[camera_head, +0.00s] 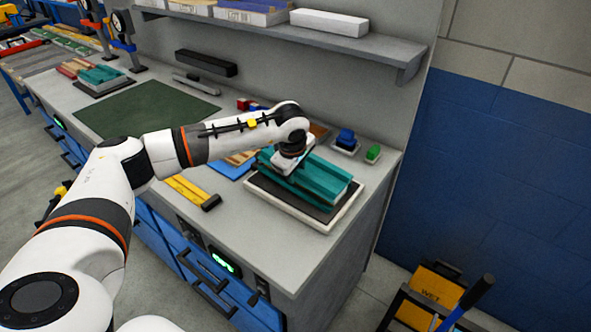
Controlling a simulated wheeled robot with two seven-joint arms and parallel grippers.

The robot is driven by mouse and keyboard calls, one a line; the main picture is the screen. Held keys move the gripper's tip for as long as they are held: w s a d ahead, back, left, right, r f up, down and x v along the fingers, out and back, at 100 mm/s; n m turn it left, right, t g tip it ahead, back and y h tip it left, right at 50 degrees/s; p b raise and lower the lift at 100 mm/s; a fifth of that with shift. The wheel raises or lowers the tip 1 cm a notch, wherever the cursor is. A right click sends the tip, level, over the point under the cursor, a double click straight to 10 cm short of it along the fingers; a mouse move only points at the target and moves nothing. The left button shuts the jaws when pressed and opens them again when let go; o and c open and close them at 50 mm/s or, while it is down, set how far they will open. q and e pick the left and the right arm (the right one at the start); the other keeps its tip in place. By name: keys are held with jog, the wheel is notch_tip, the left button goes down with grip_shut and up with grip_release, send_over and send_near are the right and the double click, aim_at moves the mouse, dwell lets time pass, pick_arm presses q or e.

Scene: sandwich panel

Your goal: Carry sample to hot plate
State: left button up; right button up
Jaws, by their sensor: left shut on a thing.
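My left gripper (288,164) reaches in from the left and points down at the near right end of the bench. It is shut on the sample, a teal ribbed panel (328,183); the wrist hides the fingertips and part of the panel's left end. The panel is over the hot plate, a dark slab with a white rim (322,228). The plate's dark front strip shows in front of the panel. I cannot tell whether the panel touches the plate or hangs just above it. My right gripper is not in view.
Yellow bars (189,190) lie left of the plate. Small trays with a blue block (346,138) and a green block (373,153) stand behind it. A green mat (145,108) lies farther back. A shelf (385,66) overhangs the bench; its right edge is close.

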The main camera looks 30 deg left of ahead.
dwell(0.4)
pick_arm(q)
jog(key=o, duration=1)
jog(key=b+v, duration=0.2)
jog(key=v, duration=1)
jog(key=shift+b, duration=0.3)
